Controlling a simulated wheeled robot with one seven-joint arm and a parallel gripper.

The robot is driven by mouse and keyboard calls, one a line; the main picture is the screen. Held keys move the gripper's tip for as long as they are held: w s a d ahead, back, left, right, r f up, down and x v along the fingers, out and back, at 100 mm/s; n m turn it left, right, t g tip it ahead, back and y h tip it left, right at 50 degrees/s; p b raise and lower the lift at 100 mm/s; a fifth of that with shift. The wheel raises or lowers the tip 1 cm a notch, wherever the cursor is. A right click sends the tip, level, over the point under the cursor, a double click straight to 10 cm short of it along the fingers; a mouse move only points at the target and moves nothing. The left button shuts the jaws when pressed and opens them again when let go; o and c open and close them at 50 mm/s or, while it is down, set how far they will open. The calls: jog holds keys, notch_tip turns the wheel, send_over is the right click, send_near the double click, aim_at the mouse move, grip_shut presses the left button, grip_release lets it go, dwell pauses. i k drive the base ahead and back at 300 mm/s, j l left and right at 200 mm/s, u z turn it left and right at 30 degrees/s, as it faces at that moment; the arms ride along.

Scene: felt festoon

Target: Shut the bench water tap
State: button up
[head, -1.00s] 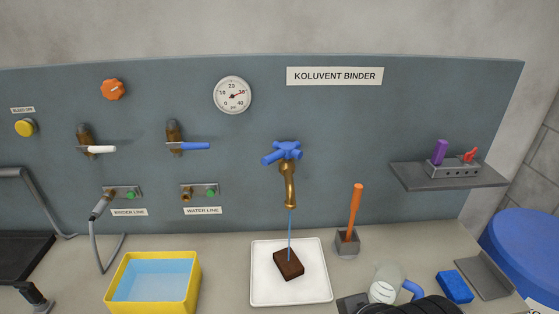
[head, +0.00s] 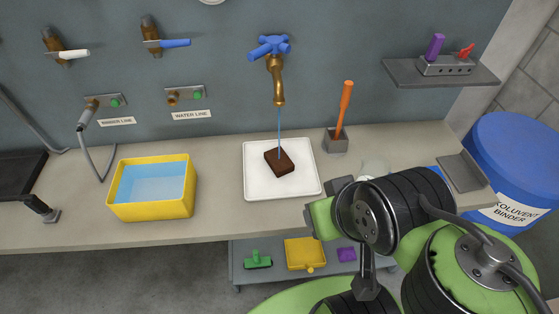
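The bench water tap is a brass spout (head: 277,82) with a blue cross handle (head: 270,47) on the grey-blue back panel. A thin blue stream of water (head: 280,128) runs from the spout. It falls on a dark brown block (head: 279,163) in a white tray (head: 257,186) on the bench. My green and black arm reaches in from the lower right, well below and to the right of the tap. My gripper's fingers cannot be made out.
A yellow basin (head: 153,208) of water stands left of the tray. An orange-handled tool (head: 345,105) stands in a grey holder (head: 336,145) on the right. A shelf (head: 400,76) juts from the panel. A blue drum (head: 520,150) stands far right. The space before the tap looks clear.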

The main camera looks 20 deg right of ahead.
aim_at(274, 45)
jog(key=k+j+u, duration=0.1)
jog(key=k+j, duration=0.15)
jog(key=j+u, duration=0.1)
jog(key=j, duration=0.7)
jog(key=i+j+u, duration=0.15)
jog(key=j, duration=0.6)
jog(key=i+j+u, duration=0.1)
jog(key=i, duration=0.3)
jog(key=i+j+u, duration=0.1)
jog(key=i+j, duration=0.2)
jog(key=i, duration=0.1)
